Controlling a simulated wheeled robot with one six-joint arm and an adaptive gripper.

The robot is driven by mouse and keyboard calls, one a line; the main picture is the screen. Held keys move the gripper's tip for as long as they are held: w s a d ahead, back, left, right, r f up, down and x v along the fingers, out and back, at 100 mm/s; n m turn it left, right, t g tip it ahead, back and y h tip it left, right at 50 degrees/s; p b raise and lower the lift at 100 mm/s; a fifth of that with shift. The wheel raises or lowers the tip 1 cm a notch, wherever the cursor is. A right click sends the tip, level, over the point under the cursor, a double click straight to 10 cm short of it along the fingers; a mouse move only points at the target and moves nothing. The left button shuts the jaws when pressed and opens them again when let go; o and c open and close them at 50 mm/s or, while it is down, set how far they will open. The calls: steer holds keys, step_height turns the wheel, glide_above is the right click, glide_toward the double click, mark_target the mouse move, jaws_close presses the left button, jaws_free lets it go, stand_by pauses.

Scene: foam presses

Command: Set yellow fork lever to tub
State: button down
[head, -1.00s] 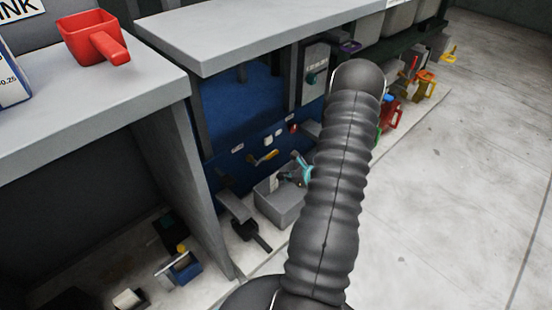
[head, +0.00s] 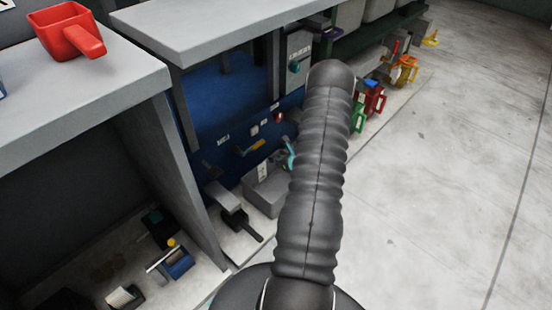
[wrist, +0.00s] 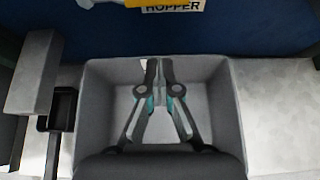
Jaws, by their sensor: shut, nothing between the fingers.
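In the head view my arm hides most of the gripper, with only a teal part (head: 290,154) showing.
A dark scoop (head: 238,222) lies on the floor left of the bin (head: 265,195). Grey bench tops (head: 200,30) overhang the panel. A red scoop (head: 66,32) sits on the left bench. Coloured jugs (head: 374,100) stand along the right. Open floor (head: 450,180) lies right.

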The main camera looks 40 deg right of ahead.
mark_target(255, 148)
steer(key=x, duration=0.7)
steer(key=shift+w+r+p, duration=0.2)
steer(key=shift+r+p, duration=0.1)
steer(key=shift+r, duration=1.85)
steer(key=shift+a, duration=0.1)
steer(key=shift+b, duration=0.35)
